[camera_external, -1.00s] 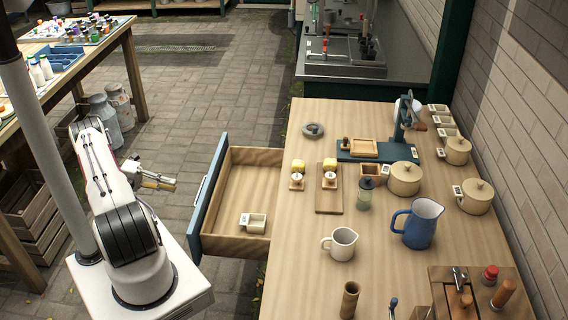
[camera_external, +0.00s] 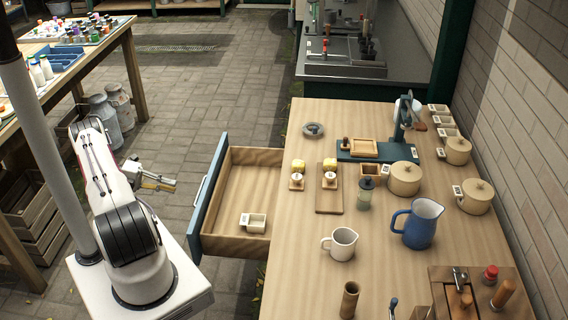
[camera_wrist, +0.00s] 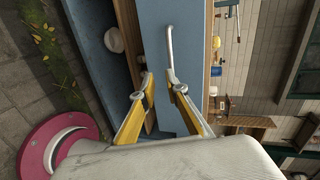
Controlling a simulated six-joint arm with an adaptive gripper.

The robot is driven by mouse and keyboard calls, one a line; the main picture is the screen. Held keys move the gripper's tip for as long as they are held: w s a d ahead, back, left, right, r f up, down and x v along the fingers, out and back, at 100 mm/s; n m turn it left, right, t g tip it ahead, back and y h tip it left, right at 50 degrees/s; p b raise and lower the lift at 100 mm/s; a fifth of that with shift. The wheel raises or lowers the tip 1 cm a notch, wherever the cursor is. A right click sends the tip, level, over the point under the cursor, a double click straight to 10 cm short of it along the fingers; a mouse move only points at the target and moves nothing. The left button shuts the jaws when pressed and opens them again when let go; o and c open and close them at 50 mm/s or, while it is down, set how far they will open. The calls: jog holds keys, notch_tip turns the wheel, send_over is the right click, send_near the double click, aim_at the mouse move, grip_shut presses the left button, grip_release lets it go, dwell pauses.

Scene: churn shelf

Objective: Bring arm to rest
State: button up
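My gripper (camera_external: 158,182) hangs in the air left of the open drawer, at the end of my folded arm. In the wrist view its two yellow fingers (camera_wrist: 160,88) are apart with nothing between them. The open drawer (camera_external: 243,168) has a blue-grey front (camera_external: 208,187) and sticks out from the wooden table. A small cream box (camera_external: 253,222) with a label lies inside the drawer. The wrist view shows the blue drawer front and its pale handle (camera_wrist: 170,48) beyond the fingertips.
The wooden table (camera_external: 300,245) holds a white mug (camera_external: 341,243), a blue jug (camera_external: 422,223), lidded pots (camera_external: 404,179), a wooden board and a blue-based press. A workbench with bottles (camera_external: 41,68) stands far left. Paved floor lies clear between.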

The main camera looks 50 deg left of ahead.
jog(key=w+a+f+n+y, duration=0.3)
jog(key=a+f+n+y, duration=0.3)
jog(key=a, duration=0.1)
jog(key=a+r+n+g+y, duration=0.5)
jog(key=a+n+y, duration=0.4)
jog(key=a+n, duration=0.45)
jog(key=d+r+n+g+y, duration=0.1)
jog(key=d+r+n+g, duration=0.1)
jog(key=d+r+n, duration=0.5)
jog(key=d+r+g, duration=0.2)
jog(key=d+r, duration=0.3)
jog(key=r, duration=0.5)
jog(key=s+d+r+t+h, duration=0.1)
jog(key=d+r, duration=0.6)
jog(key=d, duration=1)
jog(key=s+d+r+t+h, duration=0.1)
jog(key=s+d+r+h, duration=0.2)
jog(key=d, duration=1.4)
jog(key=s+d+r+t+h, duration=0.1)
jog(key=s+d+r+h, duration=0.1)
jog(key=d+r, duration=0.8)
jog(key=s+d, duration=0.1)
jog(key=d, duration=0.7)
jog(key=shift+r+m, duration=0.3)
jog(key=shift+m, duration=0.05)
